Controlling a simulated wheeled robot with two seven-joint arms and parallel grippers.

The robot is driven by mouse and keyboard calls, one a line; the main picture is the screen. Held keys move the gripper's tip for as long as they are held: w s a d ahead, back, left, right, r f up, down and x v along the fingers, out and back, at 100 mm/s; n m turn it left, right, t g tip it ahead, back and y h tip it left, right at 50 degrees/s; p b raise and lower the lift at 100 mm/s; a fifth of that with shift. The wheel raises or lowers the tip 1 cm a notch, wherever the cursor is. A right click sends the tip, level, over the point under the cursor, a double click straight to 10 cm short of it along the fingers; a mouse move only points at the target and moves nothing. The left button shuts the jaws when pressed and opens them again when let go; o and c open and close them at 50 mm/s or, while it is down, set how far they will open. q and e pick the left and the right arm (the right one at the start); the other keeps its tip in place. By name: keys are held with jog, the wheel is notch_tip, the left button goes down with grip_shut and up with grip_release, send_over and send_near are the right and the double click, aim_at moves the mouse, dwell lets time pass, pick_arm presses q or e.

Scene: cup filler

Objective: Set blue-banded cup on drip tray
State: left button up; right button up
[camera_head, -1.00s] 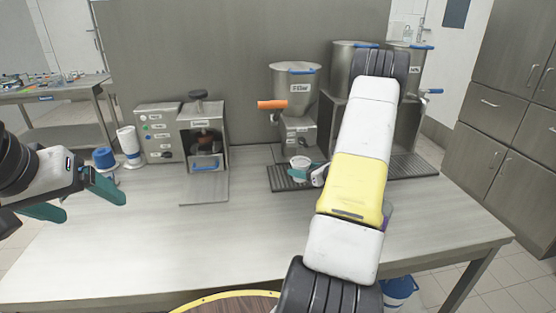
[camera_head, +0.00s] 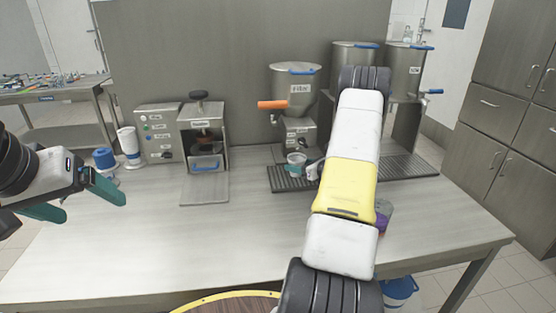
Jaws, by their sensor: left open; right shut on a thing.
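A small whitish cup (camera_head: 296,158) is at my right gripper (camera_head: 297,167), just below the filler (camera_head: 297,90) with the orange handle. My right gripper is shut on the cup; its teal finger crosses the cup's front and hides any band there. The cup is over the dark slotted drip tray (camera_head: 287,184); I cannot tell whether it touches the tray. My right forearm covers the tray's right part. My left gripper (camera_head: 85,199) is open and empty, at the left above the table's edge.
A grey machine with a press (camera_head: 203,135) stands left of the filler. A blue-and-white item (camera_head: 104,159) and a tall white cup stack (camera_head: 128,142) stand further left. A purple item (camera_head: 384,212) is partly behind my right forearm. The front left of the table (camera_head: 150,250) is clear.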

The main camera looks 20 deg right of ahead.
jog(key=o, duration=1.5)
jog(key=shift+r, duration=0.2)
jog(key=v, duration=1.2)
